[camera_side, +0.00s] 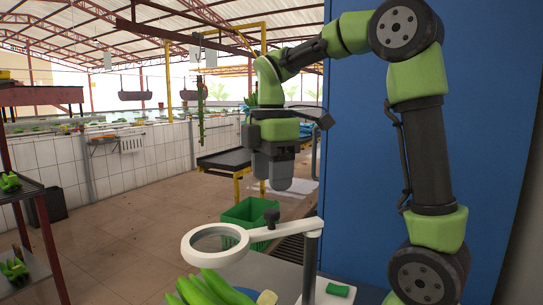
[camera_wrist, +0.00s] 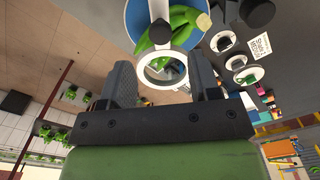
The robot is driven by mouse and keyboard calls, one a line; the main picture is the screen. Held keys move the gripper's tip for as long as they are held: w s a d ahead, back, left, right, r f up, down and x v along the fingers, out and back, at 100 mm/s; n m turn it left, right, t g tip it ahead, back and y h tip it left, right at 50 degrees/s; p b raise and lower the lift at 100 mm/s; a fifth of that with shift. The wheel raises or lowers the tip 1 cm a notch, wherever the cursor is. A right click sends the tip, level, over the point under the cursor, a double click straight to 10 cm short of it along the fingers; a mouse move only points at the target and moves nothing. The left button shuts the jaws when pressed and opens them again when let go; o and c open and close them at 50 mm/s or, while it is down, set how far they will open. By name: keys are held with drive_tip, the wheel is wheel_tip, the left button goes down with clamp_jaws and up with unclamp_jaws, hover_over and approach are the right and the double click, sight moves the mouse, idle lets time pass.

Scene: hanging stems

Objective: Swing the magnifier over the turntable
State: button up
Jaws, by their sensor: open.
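The turntable, a round blue-rimmed piece (camera_wrist: 133,20), shows at the top of the wrist view. Green bananas (camera_wrist: 182,17) lie on it, and these bananas (camera_side: 208,290) are at the bottom of the side view.
A grey table (camera_side: 275,272) carries the post and a small green item (camera_side: 338,290). A green crate (camera_side: 250,213) stands on the floor behind. A blue panel (camera_side: 350,160) rises behind my arm. Several small items lie at right in the wrist view.

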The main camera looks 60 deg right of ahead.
drive_tip(key=shift+r, duration=1.8)
drive_tip(key=shift+a, duration=0.1)
drive_tip(key=s+a+f+m+t+y, duration=0.2)
drive_tip(key=s+a+m+t, duration=0.5)
drive_tip(key=m, duration=0.8)
drive_tip(key=s+a+f, duration=0.1)
drive_tip(key=s+a, duration=0.2)
drive_tip(key=shift+f, duration=0.35)
